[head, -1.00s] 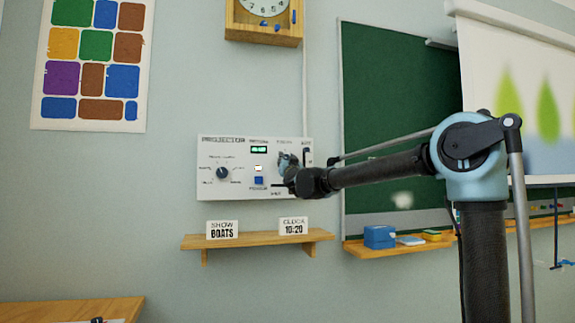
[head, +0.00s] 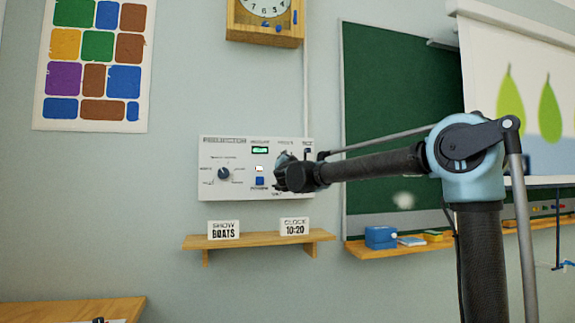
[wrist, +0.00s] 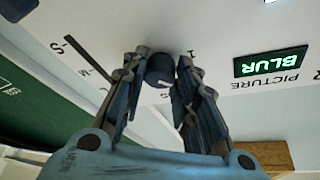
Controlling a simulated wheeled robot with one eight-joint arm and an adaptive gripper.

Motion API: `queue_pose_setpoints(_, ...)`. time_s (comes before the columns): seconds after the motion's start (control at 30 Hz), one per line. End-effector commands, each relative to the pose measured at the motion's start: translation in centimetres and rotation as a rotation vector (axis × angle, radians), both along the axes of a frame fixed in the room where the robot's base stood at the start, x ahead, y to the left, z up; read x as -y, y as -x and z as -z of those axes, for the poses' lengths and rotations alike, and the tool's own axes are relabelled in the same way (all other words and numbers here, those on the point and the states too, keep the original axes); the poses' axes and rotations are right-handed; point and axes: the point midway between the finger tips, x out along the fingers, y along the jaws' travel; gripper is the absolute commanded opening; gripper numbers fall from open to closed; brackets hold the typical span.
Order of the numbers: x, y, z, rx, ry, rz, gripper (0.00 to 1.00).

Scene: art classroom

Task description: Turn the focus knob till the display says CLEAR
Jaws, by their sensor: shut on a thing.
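The white control panel (head: 212,190) is on the wall. Its small green-lit display (head: 260,150) reads BLUR, upside down, in the wrist view (wrist: 271,65). My gripper (wrist: 159,70) is shut on the dark focus knob (wrist: 160,72), with one finger on each side of it; a pale mark shows on the knob's face. In the head view my gripper (head: 284,172) covers the knob at the panel's right side. The projected picture (head: 512,95) on the screen at right shows green pear shapes with fairly crisp edges.
The panel also has a dial (head: 223,174) at left and a blue button (head: 259,181). A wooden shelf (head: 260,241) below holds SHOW BOATS and CLOCK 10:20 cards. A wall clock (head: 264,32) hangs above. A green chalkboard (head: 390,90) is right of the panel.

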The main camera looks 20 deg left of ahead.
Motion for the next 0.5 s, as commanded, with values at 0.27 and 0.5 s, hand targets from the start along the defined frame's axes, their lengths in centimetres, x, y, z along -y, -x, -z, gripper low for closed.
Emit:
queue_pose_setpoints(0.27, 0.28, -0.16, -0.02, 0.000, -0.001, 0.006, 0.34)
queue_pose_setpoints(0.5, 0.16, -0.07, -0.02, 0.000, 0.000, 0.003, 0.47)
